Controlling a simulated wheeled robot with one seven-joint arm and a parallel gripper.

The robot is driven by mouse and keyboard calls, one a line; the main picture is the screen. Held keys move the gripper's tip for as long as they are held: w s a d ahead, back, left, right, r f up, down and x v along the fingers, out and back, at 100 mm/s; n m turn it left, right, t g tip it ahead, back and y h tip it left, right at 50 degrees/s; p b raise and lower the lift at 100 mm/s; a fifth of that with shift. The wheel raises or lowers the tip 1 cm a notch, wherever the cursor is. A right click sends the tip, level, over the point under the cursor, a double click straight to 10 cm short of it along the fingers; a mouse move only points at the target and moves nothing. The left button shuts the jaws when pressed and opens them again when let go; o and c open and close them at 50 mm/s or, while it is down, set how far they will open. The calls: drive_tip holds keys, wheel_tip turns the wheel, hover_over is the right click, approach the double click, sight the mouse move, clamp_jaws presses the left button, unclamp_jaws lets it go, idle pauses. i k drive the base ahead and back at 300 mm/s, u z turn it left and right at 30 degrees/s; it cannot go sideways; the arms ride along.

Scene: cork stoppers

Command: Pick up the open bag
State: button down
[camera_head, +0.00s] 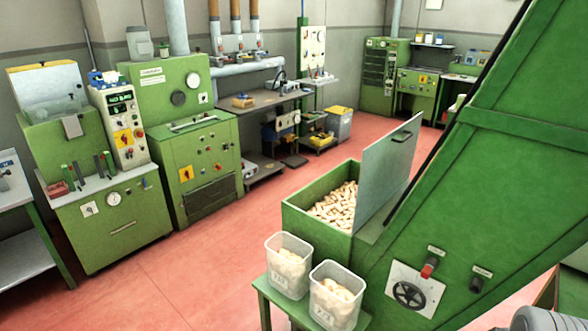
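I cannot make out an open bag in this view. Two clear plastic containers, a left one (288,281) and a right one (334,309), stand side by side on a small green stand at the bottom centre. Both are open at the top, hold pale contents and have a label on the front. They look like rigid tubs, but I cannot rule out a bag inside them. My gripper is not in view.
A green hopper bin (310,222) full of corks stands behind the tubs, its grey lid (385,172) raised. A large green machine (475,215) fills the right side. Green machines (180,140) line the left wall. The red floor (185,270) between is clear.

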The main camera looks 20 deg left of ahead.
sight(288, 258)
drive_tip(key=u, duration=0.45)
drive_tip(key=i, duration=1)
drive_tip(key=z, duration=0.05)
